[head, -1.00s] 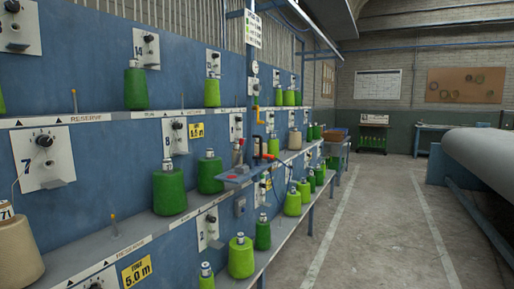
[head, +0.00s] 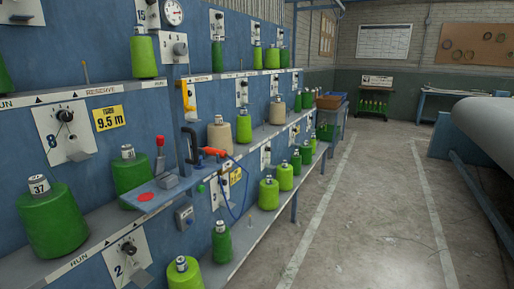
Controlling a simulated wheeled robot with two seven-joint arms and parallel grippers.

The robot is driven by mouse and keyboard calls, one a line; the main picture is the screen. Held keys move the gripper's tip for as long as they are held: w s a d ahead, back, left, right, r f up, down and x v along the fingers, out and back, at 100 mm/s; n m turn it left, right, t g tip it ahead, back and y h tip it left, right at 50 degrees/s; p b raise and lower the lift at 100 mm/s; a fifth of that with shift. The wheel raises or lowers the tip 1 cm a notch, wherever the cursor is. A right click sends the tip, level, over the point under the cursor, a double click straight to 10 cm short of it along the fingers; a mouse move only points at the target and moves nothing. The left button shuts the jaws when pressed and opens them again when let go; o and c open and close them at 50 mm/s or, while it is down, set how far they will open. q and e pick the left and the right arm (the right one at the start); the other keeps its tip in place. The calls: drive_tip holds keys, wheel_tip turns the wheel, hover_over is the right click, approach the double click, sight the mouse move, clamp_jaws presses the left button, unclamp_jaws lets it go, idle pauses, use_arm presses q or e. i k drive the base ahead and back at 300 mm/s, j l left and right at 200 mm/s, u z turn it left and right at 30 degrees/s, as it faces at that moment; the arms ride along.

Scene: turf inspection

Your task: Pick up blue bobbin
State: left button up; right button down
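I see no blue bobbin in the head view; the bobbins on the blue rack (head: 100,14) are green or beige. A large green bobbin labelled 37 (head: 52,222) stands at the near left, and another green bobbin (head: 132,178) stands to its right. Beige bobbins (head: 219,137) stand on the shelf farther along. Green bobbins (head: 268,195) line the lower shelf. Neither of my grippers is in view.
A small blue bracket shelf with a red button (head: 146,197) and an orange-red handheld tool (head: 214,152) with a blue cord stick out from the rack. The aisle floor (head: 350,220) is clear. A big pale roll (head: 490,125) lies on the right.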

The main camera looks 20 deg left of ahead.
sight(199, 166)
drive_tip(key=i+u, duration=0.15)
drive_tip(key=i, duration=0.35)
drive_tip(key=i+l+u, duration=0.15)
drive_tip(key=i, duration=0.3)
drive_tip(key=i+l+u, duration=0.1)
drive_tip(key=i, duration=0.35)
